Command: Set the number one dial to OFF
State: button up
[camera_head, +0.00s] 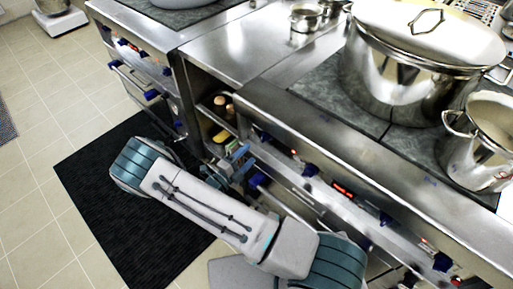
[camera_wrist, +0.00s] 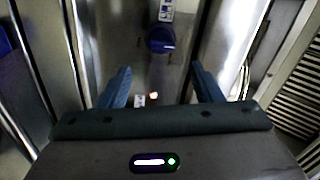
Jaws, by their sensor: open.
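In the wrist view a blue dial (camera_wrist: 161,40) sits on a steel panel, just beyond and between my fingertips. A small white label plate (camera_wrist: 166,10) is above it, its print too small to read. My gripper (camera_wrist: 163,76) is open, with a finger on each side and nothing between them. The dial appears apart from both fingers. In the head view my gripper (camera_head: 240,158) is close to the left end of the stove's front panel, partly hidden by my arm. Other blue dials (camera_head: 310,170) run along that panel; I cannot tell their numbers or settings.
A large lidded stockpot (camera_head: 405,75) and a smaller pot (camera_head: 480,140) stand on the stove. An open shelf (camera_head: 218,125) with bottles is beside my gripper. A second stove unit (camera_head: 140,70) stands left. A dark mat (camera_head: 100,190) lies on the floor. A small lit indicator (camera_wrist: 154,96) shows below the dial.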

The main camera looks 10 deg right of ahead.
jog(key=v, duration=0.5)
jog(key=shift+d, duration=0.1)
dwell(0.3)
jog(key=s+d+r+m+g+y, duration=0.4)
jog(key=r+m+g, duration=0.4)
jog(key=m, duration=0.5)
jog(key=s+d+r+m+g+y, duration=0.2)
jog(key=s+d+r+m+g, duration=0.3)
jog(key=r+m, duration=0.6)
jog(key=s+r+m+t+y, duration=0.2)
jog(key=s+r+m+y, duration=0.2)
jog(key=m, duration=0.7)
jog(key=s+d+r+m+t+y+p, duration=0.1)
jog(key=s+r+m+t+y, duration=0.1)
jog(key=s+r+m+y, duration=0.3)
notch_tip(320, 180, up, 4)
jog(key=m, duration=0.6)
jog(key=shift+s+d+f+p, duration=0.15)
jog(key=shift+s+d+p, duration=0.05)
jog(key=shift+s+p, duration=0.15)
jog(key=shift+d, duration=0.1)
